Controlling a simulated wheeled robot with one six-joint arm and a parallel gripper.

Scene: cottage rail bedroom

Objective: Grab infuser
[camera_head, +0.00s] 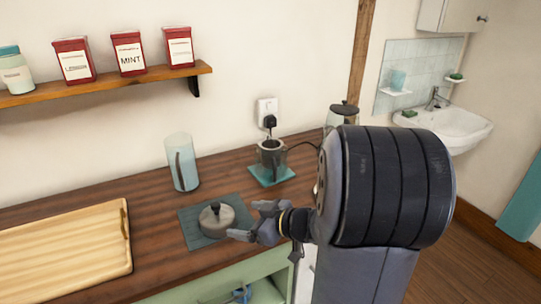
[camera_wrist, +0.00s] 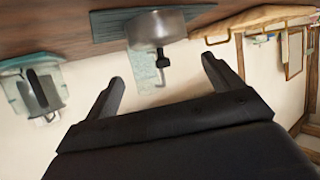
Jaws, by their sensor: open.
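A grey metal lidded pot with a dark knob (camera_head: 216,217) sits on a dark slate mat (camera_head: 195,238). It also shows in the wrist view (camera_wrist: 160,28), where the picture is upside down. A metal cup-shaped piece (camera_head: 271,156) sits in or with a clear glass vessel on a teal tile (camera_head: 271,176); it also shows in the wrist view (camera_wrist: 40,92). I cannot tell for sure which of these is the infuser. My gripper (camera_head: 246,220) is open and empty, just right of the pot. In the wrist view the knob appears between my fingertips (camera_wrist: 162,70), with no contact visible.
A tall glass jug with a dark handle (camera_head: 182,162) stands behind the mat. A wooden tray (camera_head: 62,258) lies at left. A kettle (camera_head: 342,116), partly hidden by my arm, is behind right. A shelf (camera_head: 110,84) with tins hangs above. The counter between jug and tile is clear.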

